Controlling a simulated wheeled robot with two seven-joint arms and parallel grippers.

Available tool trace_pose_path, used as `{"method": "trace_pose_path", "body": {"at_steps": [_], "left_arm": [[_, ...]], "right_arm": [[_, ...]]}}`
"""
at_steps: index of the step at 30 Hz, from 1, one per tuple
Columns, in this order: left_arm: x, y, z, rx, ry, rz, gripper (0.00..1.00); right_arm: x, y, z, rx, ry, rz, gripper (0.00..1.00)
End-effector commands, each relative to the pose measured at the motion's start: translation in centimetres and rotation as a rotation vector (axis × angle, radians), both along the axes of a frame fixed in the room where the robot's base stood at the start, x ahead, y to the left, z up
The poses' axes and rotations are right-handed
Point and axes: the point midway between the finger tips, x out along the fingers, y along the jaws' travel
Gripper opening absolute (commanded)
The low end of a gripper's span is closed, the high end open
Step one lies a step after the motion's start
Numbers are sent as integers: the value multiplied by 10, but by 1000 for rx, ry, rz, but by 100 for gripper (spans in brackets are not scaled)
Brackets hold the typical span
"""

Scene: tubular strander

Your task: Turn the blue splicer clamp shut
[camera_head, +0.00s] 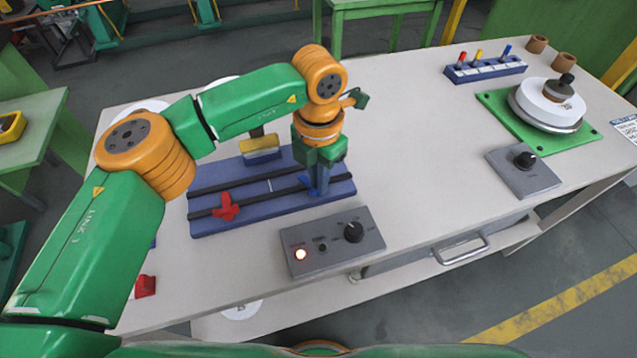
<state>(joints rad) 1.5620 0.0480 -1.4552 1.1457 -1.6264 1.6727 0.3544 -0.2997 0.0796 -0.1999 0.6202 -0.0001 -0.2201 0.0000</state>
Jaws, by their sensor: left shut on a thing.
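The blue splicer clamp (312,190) is at the right part of the blue splicer base (225,176), on the front rail. My left gripper (317,172) reaches down from above and is shut on the clamp's blue handle; its fingertips and the handle partly hide each other. A red clamp (226,207) sits at the left on the same front rail. A yellow-topped block (260,146) stands at the back middle of the base. My right gripper is not in view.
A grey control box (333,243) with a lit lamp and black knob stands in front of the base. To the right are another knob box (523,170), a green plate with a white disc (548,105) and a blue rack (486,68). The table middle is clear.

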Motion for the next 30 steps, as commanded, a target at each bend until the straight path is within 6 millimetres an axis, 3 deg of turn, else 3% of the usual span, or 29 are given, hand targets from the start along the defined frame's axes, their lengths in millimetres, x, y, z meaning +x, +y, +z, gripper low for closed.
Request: {"method": "trace_pose_path", "body": {"at_steps": [15, 30], "left_arm": [[1, 0, 1, -2, -5, -397, 0], [1, -1, 2, -2, -5, -529, 0]], "right_arm": [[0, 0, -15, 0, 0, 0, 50], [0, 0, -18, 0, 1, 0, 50]]}}
